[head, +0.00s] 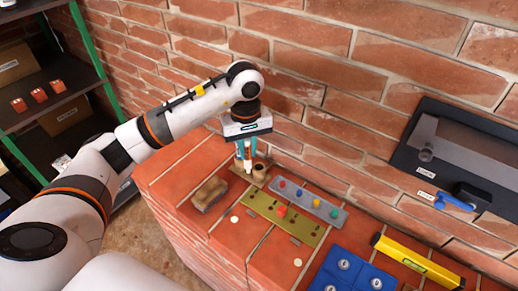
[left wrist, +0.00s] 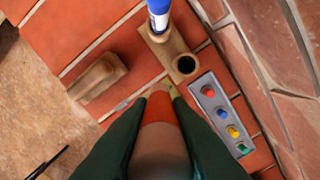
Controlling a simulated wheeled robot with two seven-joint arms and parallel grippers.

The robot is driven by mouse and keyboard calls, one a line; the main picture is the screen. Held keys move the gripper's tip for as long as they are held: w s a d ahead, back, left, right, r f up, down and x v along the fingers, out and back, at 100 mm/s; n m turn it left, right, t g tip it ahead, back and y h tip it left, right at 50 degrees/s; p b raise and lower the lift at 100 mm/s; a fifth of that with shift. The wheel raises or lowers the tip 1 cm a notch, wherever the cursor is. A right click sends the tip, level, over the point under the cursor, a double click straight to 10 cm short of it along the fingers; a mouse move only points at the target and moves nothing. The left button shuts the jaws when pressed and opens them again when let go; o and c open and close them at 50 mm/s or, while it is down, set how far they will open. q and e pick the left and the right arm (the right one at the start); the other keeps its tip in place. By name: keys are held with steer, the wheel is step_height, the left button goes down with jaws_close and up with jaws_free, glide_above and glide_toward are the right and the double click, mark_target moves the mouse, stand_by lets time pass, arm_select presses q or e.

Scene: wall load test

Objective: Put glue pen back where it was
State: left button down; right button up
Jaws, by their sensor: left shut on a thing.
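My left gripper (head: 247,156) is shut on the glue pen (head: 248,149), a pale tube with an orange-red part, above the brick ledge. In the left wrist view the pen (left wrist: 160,110) sits between the dark green fingers (left wrist: 160,97). A wooden holder (left wrist: 168,47) has one round empty hole (left wrist: 185,66). A blue and white pen (left wrist: 158,12) stands at its other end. In the head view the holder (head: 240,172) lies just below the gripper, with the held pen apart from the empty hole in the wrist view. My right gripper is not in view.
A brown block-like tool (head: 208,193) lies left of the holder. A grey strip with coloured knobs (head: 310,202) and an olive plate (head: 268,216) lie to the right. The brick wall (head: 330,110) rises close behind.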

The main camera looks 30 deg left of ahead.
arm_select(q)
steer(key=w+p, duration=0.2)
steer(key=w, duration=0.3)
steer(key=f, duration=0.2)
steer(key=f+p, duration=0.1)
steer(key=f, duration=0.1)
steer(key=f+p, duration=0.1)
steer(key=f, duration=0.2)
steer(key=shift+d, duration=0.4)
steer(key=shift+f, duration=0.15)
steer(key=c, duration=1.3)
jaws_free()
steer(key=shift+c, duration=0.2)
